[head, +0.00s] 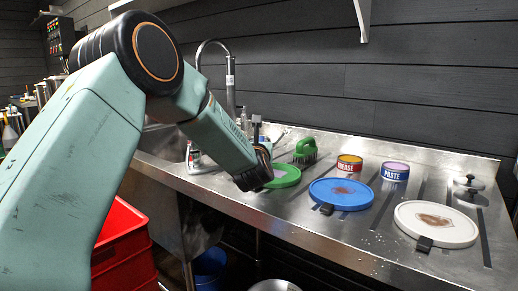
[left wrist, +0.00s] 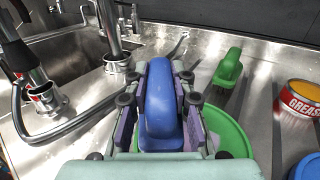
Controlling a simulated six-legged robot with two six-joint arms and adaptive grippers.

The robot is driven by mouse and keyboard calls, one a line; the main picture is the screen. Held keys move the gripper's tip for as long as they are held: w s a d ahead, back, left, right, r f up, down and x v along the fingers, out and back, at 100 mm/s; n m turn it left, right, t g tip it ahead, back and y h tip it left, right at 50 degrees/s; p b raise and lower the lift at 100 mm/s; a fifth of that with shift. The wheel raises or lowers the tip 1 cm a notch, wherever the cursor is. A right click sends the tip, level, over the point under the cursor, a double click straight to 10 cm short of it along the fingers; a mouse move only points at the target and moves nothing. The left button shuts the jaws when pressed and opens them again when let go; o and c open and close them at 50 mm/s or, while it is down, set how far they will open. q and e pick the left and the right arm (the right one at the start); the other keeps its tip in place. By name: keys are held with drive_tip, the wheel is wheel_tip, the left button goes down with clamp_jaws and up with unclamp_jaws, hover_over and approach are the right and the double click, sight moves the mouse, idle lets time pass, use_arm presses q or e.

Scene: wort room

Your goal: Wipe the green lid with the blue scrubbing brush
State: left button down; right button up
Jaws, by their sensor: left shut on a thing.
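My left gripper (head: 260,168) is shut on the blue scrubbing brush (left wrist: 160,100). The brush's blue handle stands between the fingers in the left wrist view; its bristles are hidden there. The green lid (head: 288,174) lies on the steel counter, partly hidden behind the gripper. In the left wrist view the green lid (left wrist: 235,138) shows below and to the right of the brush. I cannot tell whether the brush touches the lid. My right gripper is not in view.
A green brush (head: 305,150) stands behind the green lid. A blue lid (head: 352,200) and a white lid (head: 455,233), both with brown stains, lie to the right. The GREASE tin (head: 349,165) and PASTE tin (head: 394,172) stand behind them. A tap (head: 230,85) rises behind the sink.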

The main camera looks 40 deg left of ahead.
use_arm(q)
drive_tip(key=shift+r, duration=0.45)
drive_tip(key=shift+a+r+p, duration=0.25)
drive_tip(key=shift+r+p, duration=0.2)
drive_tip(key=shift+r, duration=0.15)
drive_tip(key=r, duration=0.1)
drive_tip(key=r+p, duration=0.1)
drive_tip(key=shift+d+r, duration=0.2)
drive_tip(key=shift+r, duration=0.1)
drive_tip(key=shift+a+r+p, duration=0.1)
drive_tip(key=shift+r+p, duration=0.2)
drive_tip(key=shift+r, duration=0.25)
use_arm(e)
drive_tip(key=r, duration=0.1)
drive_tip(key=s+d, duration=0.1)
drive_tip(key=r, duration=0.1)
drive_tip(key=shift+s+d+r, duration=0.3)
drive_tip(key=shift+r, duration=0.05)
